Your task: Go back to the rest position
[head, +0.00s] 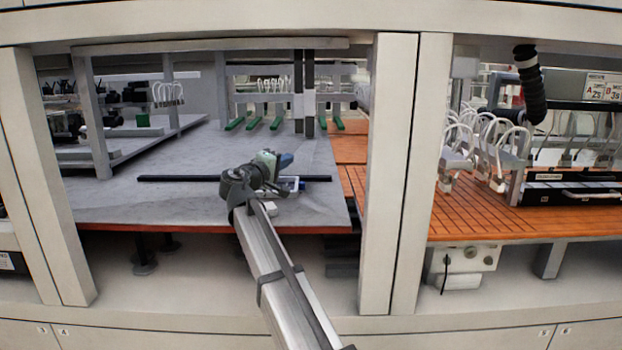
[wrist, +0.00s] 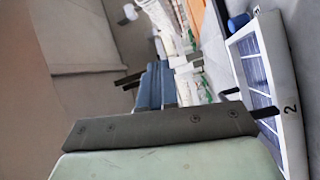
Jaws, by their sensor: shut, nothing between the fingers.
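My gripper (head: 286,160) is over the grey table (head: 130,200) in the head view, at the end of my arm that reaches in from the bottom. Its blue fingers also show in the wrist view (wrist: 155,86), closed together with nothing held. A small white-framed panel (head: 293,184) lies on the table just below and beside the gripper. In the wrist view the panel (wrist: 252,72) is at the right, with blue cells and a "2" on its frame. The gripper appears apart from it.
A long dark bar (head: 180,178) lies across the table. A grey rack (head: 95,120) stands at the left, and green-footed holders (head: 255,122) at the back. A white post (head: 388,170) stands right of my arm, before the orange slatted bench (head: 480,215). The table's left front is clear.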

